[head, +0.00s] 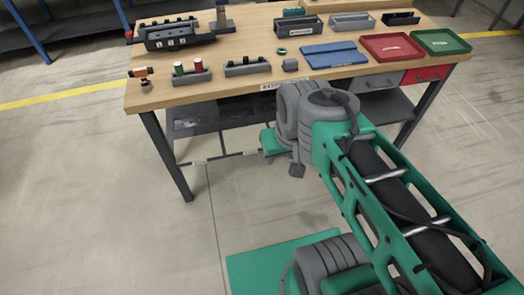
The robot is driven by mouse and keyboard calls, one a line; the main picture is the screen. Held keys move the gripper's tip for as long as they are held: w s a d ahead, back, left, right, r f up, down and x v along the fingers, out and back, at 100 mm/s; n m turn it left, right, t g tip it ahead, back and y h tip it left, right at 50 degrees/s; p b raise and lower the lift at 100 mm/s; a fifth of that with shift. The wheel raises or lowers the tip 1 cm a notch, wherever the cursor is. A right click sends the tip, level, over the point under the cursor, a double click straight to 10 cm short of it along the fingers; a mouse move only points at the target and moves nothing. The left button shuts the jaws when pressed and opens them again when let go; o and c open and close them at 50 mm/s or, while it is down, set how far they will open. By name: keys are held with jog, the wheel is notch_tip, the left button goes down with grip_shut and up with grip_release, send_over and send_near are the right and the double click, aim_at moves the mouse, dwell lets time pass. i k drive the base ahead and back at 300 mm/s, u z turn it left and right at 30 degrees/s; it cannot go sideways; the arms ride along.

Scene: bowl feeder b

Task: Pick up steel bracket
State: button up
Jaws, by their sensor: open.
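A small grey metal piece (290,65), which looks like the steel bracket, lies on the wooden workbench (225,84) near its front edge, left of the blue mat. Its exact shape is too small to tell. My gripper (297,170) is only partly in view, below and in front of the bench edge, well apart from the grey piece. It is open, and nothing shows in it. My arm hides part of the bench front and the lower shelf.
A blue mat (334,55), red tray (392,46) and green tray (441,41) lie on the right. Grey holders (192,77) (247,67) stand left along the front, beside an orange-black tool (140,73). Grey bins (298,25) stand behind. A green ring (281,51) lies near the bracket.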

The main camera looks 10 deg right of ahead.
aim_at(188, 31)
jog(key=k, duration=1.25)
jog(key=z, duration=0.1)
jog(key=i, duration=0.7)
jog(key=z, duration=0.4)
jog(key=k, duration=1.25)
jog(key=u, duration=0.95)
jog(key=i, duration=1)
jog(key=u, duration=1.2)
jog(key=i, duration=2.85)
jog(key=z, duration=0.35)
